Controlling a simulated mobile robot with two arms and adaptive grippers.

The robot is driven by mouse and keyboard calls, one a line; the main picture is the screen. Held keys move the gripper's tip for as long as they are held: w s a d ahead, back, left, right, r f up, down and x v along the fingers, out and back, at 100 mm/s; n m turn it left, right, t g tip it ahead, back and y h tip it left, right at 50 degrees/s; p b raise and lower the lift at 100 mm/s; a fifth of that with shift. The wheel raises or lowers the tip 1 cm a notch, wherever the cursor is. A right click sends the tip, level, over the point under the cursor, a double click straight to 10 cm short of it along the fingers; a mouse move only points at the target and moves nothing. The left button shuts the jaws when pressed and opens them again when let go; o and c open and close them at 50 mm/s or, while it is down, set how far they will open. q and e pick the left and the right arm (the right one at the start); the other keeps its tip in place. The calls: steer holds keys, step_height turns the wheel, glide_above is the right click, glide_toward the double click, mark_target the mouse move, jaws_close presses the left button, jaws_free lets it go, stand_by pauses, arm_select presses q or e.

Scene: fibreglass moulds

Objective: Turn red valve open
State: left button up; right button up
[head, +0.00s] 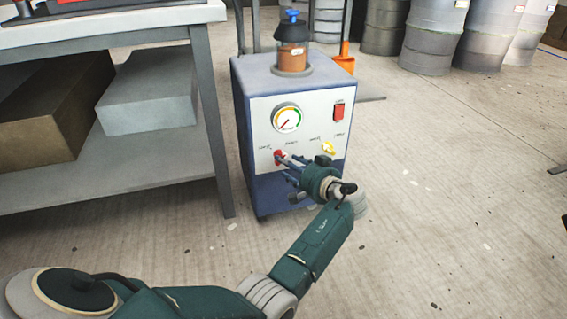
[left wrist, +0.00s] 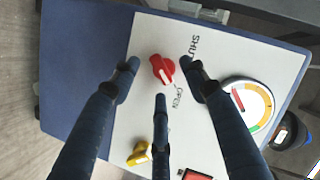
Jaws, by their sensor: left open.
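The red valve (head: 281,157) is a small knob at the lower left of the white panel on a blue machine (head: 252,100). In the left wrist view the red valve (left wrist: 162,69) shows clearly, with "SHUT" and "OPEN" printed beside it. My left gripper (head: 292,169) is open in front of the panel. In the left wrist view its fingers (left wrist: 160,80) are spread around the red valve, with nothing gripped. I cannot tell whether they touch it. My right gripper is not in view.
A yellow valve (head: 328,148) sits to the right of the red one. Above are a gauge (head: 286,118) and a red switch (head: 339,110). A jar (head: 292,45) stands on top. A workbench (head: 212,120) stands close on the left. The floor to the right is open.

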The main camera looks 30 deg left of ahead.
arm_select(q)
steer(key=v, duration=0.3)
steer(key=shift+s+d+r, duration=0.1)
steer(key=shift+s+d, duration=0.1)
steer(key=shift+d, duration=0.15)
